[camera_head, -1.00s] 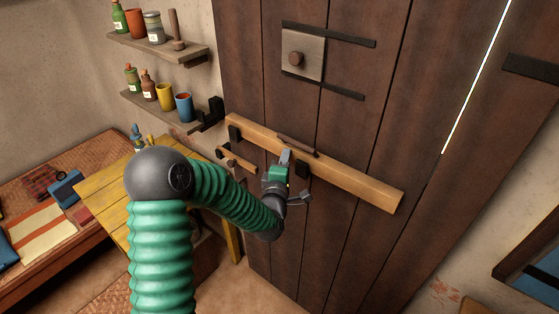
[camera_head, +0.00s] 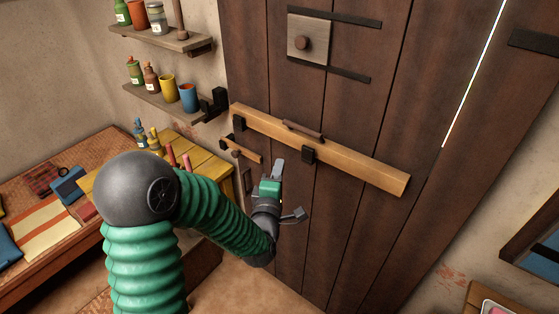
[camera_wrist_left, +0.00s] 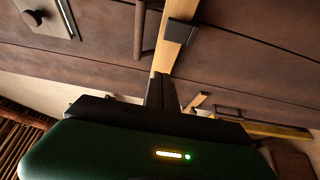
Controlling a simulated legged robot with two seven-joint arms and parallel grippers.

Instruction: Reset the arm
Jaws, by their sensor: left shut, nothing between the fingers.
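My left arm, green and ribbed with a dark grey elbow, comes in from the lower left in the head view. My left gripper (camera_head: 279,167) is shut and empty in front of the dark plank door (camera_head: 345,140), just below the long wooden bar (camera_head: 350,157). A gap seems to lie between the gripper and the bar. In the left wrist view the two dark fingers (camera_wrist_left: 162,92) lie together, with the bar (camera_wrist_left: 172,55) beyond them. My right gripper is in neither view.
A yellow table (camera_head: 205,163) stands left of the door, partly behind my arm. Shelves (camera_head: 160,100) with jars and cups hang above it. A small wooden latch (camera_head: 245,150) sits at the door's left side. A low woven bench (camera_head: 85,160) is further left.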

